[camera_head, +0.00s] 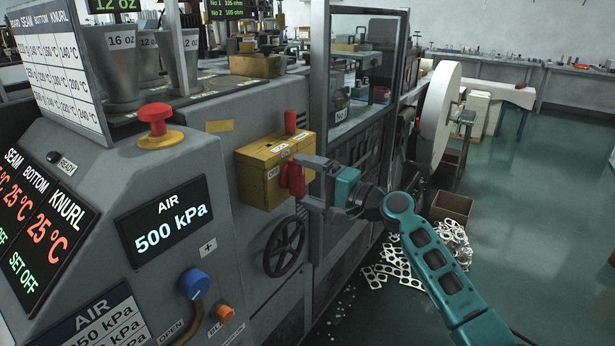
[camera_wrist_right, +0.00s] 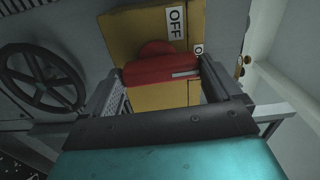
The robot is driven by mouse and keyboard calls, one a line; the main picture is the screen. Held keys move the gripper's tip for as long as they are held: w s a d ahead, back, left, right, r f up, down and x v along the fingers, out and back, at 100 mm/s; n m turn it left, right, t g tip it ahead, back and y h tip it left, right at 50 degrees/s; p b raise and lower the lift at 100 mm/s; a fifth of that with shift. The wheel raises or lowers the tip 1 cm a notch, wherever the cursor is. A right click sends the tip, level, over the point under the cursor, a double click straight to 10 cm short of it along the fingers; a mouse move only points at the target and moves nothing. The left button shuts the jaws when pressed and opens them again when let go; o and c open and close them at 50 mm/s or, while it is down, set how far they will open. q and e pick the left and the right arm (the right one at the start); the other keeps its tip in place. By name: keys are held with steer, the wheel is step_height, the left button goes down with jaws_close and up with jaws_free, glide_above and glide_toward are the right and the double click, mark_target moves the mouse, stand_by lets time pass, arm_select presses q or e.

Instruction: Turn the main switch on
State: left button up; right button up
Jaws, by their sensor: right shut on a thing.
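The main switch is a yellow box (camera_head: 262,172) on the side of the grey machine, with ON and OFF labels. Its red handle (camera_head: 292,178) is on the face towards my right gripper (camera_head: 300,181). The gripper is shut on this handle, with a finger on either side. The wrist view shows the red handle (camera_wrist_right: 160,72) between the fingers, in front of the yellow box (camera_wrist_right: 120,32) with an OFF label. The fingers hide part of the handle, and I cannot tell its exact setting. My left gripper is not in view.
A black handwheel (camera_head: 284,246) is just below the switch box. A red post (camera_head: 290,122) stands above it. A red mushroom button (camera_head: 157,118) and an air display (camera_head: 168,227) are on the left. Scrap sheets (camera_head: 395,265) lie on the floor behind my right arm.

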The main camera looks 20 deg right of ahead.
steer(key=shift+m, duration=0.3)
stand_by(0.4)
steer(key=o, duration=0.7)
steer(key=shift+o, duration=0.2)
steer(key=b+v, duration=0.1)
steer(key=v, duration=1.2)
steer(key=shift+w, duration=0.1)
